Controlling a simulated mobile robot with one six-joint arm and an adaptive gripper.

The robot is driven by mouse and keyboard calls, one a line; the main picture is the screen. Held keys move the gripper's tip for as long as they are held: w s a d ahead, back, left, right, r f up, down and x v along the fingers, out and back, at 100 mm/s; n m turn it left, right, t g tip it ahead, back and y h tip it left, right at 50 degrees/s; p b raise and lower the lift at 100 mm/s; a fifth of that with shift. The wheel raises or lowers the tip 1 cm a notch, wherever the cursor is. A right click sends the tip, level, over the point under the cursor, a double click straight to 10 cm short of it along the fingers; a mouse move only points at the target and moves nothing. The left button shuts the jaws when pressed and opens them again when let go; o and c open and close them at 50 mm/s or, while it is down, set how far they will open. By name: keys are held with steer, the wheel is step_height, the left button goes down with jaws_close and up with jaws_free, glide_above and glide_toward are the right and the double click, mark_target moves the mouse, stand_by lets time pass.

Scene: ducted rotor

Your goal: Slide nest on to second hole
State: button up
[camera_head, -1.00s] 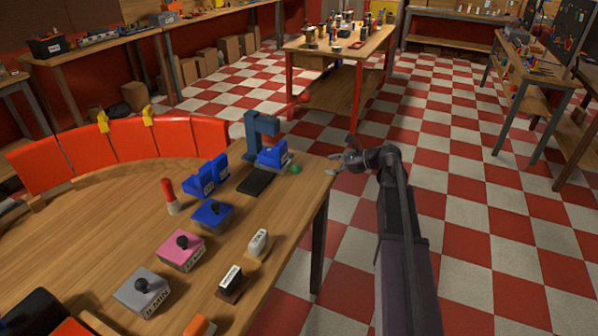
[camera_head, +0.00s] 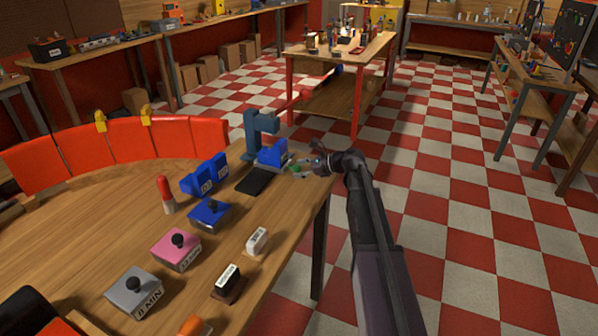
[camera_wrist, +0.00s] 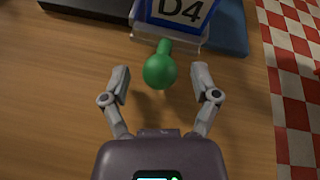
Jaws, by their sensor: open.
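A blue block labelled D4 (camera_wrist: 178,10) sits in a pale, clear-edged holder (camera_wrist: 168,37), which I take to be the nest. The block also shows in the head view (camera_head: 272,152), at the foot of a dark blue press (camera_head: 250,140). A green ball knob (camera_wrist: 160,71) on a short green stem sticks out from the holder towards me; it is small in the head view (camera_head: 296,168). My gripper (camera_wrist: 160,74) is open, with one finger on each side of the knob and a visible gap on both sides. Any holes are hidden or too small to make out.
A black pad (camera_head: 254,181) lies beside the press. Blue blocks (camera_head: 205,176), a red-and-white cylinder (camera_head: 165,195) and knobbed blue, pink and grey blocks stand on the wooden table (camera_head: 110,215). The table's right edge is close to my gripper, with checkered floor (camera_head: 450,220) beyond.

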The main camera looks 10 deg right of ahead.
mark_target(308, 165)
jaws_close()
steer(key=shift+w+d, duration=0.7)
steer(key=shift+w, duration=0.3)
steer(key=shift+w+d, duration=0.7)
steer(key=shift+w, duration=0.3)
steer(key=shift+w+d, duration=0.7)
steer(key=shift+w, duration=0.3)
jaws_free()
steer(key=shift+w, duration=0.1)
